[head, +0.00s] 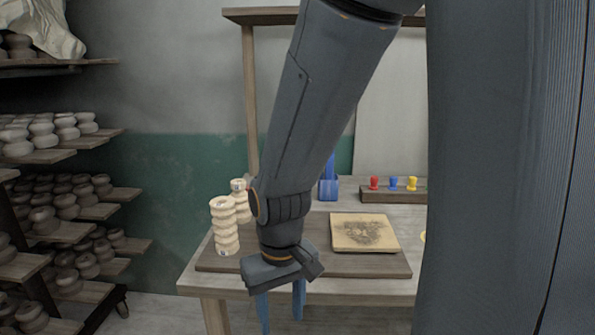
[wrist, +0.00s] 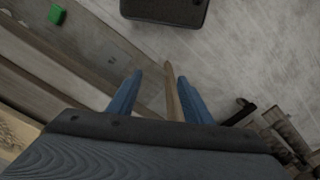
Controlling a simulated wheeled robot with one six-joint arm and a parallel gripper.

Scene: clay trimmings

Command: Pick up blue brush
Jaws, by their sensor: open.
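A blue upright object (head: 328,188) stands at the back of the table, just right of my forearm in the head view. It may be the blue brush, but its lower part and left side are partly hidden and I cannot tell its exact shape. My gripper (head: 281,308) points down at the front edge of the table, well in front of and below that object. Its two blue fingers are apart with nothing held. In the wrist view my gripper (wrist: 158,82) is open too, and no blue brush shows there.
The wooden table (head: 375,290) carries a dark board (head: 350,265) with a square clay slab (head: 364,232). Stacked cream pieces (head: 225,228) stand at left. A rack (head: 405,195) holds red, blue and yellow pegs. A green block (wrist: 57,14) shows in the wrist view. Shelves of pots (head: 60,155) stand left.

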